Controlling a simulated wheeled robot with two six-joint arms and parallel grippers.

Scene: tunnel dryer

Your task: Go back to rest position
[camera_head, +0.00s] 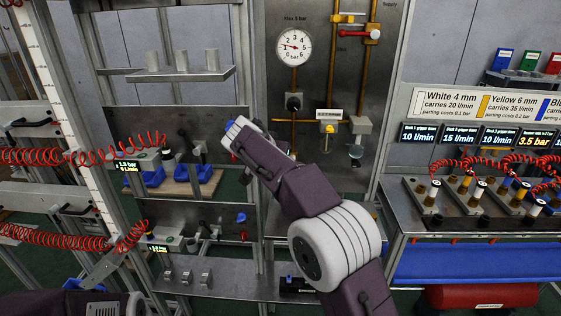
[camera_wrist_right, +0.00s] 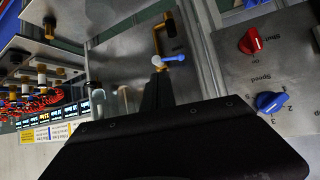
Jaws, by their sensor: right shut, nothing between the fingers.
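My right arm reaches up from the bottom of the head view, and its far end is in front of the grey panels left of the gauge board. My right gripper (camera_wrist_right: 158,82) shows in the right wrist view as dark fingers, shut and with nothing between them. A blue lever (camera_wrist_right: 174,58) and a pale round end appear just beyond the fingertips; I cannot tell whether they touch. In the head view the fingers cannot be made out past the wrist. Only a piece of my left arm shows at the bottom left corner; its gripper is out of view.
A pressure gauge (camera_head: 293,46) and copper pipes are on the board behind my right arm. A shelf (camera_head: 187,74) with grey cylinders is at upper left. Red coiled hoses (camera_head: 65,156) cross the left. A valve bench (camera_head: 467,226) stands right. A red knob (camera_wrist_right: 252,41) and blue knob (camera_wrist_right: 271,102) are close in the wrist view.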

